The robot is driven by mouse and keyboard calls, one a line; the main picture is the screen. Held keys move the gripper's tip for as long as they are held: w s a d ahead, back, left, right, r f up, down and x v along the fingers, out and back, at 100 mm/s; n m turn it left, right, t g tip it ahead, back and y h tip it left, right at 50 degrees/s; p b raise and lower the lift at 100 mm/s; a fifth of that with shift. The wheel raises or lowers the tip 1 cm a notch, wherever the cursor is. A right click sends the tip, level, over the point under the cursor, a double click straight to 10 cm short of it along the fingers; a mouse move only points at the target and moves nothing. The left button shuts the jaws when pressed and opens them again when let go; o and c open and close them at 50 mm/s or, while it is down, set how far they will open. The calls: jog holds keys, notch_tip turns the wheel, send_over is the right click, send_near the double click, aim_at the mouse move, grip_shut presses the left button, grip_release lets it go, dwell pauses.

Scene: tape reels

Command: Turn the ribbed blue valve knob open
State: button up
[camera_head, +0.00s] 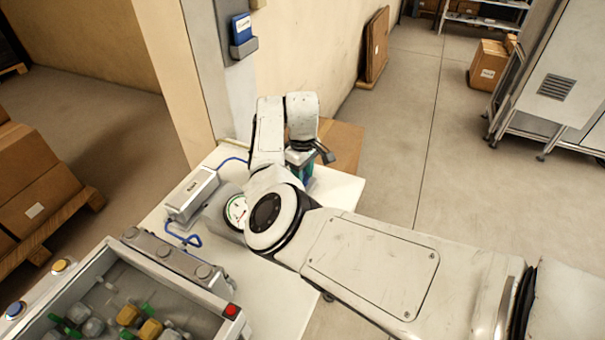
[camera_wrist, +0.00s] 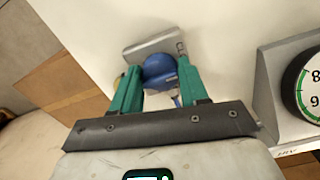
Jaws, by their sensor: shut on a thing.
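The blue valve knob (camera_wrist: 160,68) stands in front of a grey plate (camera_wrist: 150,44) in the wrist view. Dark letters beginning "CL" show beside it; the rest of the word is hidden. My gripper (camera_wrist: 157,82) has its two green fingers on either side of the knob and is shut on it. In the head view my gripper (camera_head: 301,160) is at the far end of the white table, and my arm hides most of what it holds. I cannot tell how far the knob is turned.
A round gauge (camera_head: 237,210) stands on the white table (camera_head: 258,285), close to my arm. A grey box (camera_head: 192,192) with a blue cable is left of it. A bin of parts (camera_head: 68,283) is at the front left. A cardboard box (camera_head: 345,143) stands behind the gripper.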

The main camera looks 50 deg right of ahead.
jog(key=shift+c, duration=0.4)
jog(key=shift+m, duration=0.4)
jog(key=m+p, duration=0.1)
jog(key=m, duration=0.2)
jog(key=shift+m, duration=0.4)
jog(key=m+p, duration=0.1)
jog(key=m, duration=0.3)
jog(key=shift+a+m, duration=0.1)
jog(key=shift+m, duration=0.2)
jog(key=m, duration=0.8)
jog(key=shift+w+m, duration=0.1)
jog(key=shift+m, duration=0.2)
jog(key=shift+a, duration=0.1)
jog(key=o, duration=1)
